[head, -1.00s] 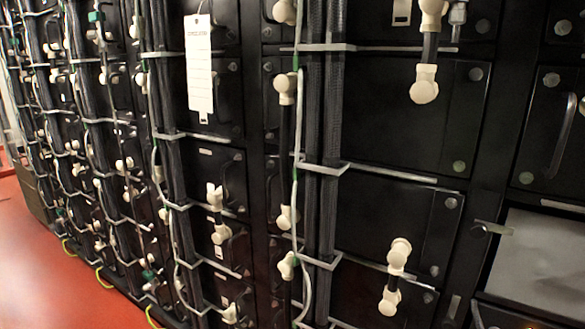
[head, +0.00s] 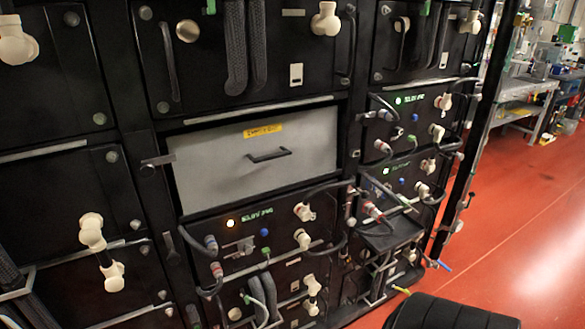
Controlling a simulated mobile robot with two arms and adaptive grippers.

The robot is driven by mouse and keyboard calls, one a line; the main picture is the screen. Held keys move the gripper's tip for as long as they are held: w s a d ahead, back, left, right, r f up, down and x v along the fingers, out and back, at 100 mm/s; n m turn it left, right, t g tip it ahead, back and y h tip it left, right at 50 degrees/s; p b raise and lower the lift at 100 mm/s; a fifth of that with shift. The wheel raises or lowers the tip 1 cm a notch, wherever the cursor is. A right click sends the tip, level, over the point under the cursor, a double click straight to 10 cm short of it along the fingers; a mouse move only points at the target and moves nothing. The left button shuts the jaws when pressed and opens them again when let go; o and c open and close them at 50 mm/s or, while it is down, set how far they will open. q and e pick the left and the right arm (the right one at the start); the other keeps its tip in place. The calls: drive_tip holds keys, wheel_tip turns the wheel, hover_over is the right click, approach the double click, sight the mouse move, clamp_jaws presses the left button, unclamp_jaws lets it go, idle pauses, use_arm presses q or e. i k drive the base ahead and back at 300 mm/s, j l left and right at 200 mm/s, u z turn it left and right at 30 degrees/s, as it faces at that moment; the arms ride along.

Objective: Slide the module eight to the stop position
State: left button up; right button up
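Black battery modules fill a rack. A grey-fronted drawer or panel (head: 250,165) with a black handle (head: 269,155) and a small yellow label (head: 263,131) sits mid-rack. Below it is a black module (head: 290,262) with an orange light, green lettering and cable plugs. More black modules with green lights (head: 415,115) stand to its right. The lettering is too small to read, so I cannot tell which module is number eight. Neither of my grippers shows.
A black ledge (head: 392,236) juts out low on the right column, with cables around it. Red floor (head: 510,210) lies open to the right. A workbench (head: 520,90) stands at the back right. A black ribbed shape, unclear what, rises at the bottom edge.

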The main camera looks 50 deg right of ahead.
sight(290, 224)
drive_tip(key=z, duration=1.45)
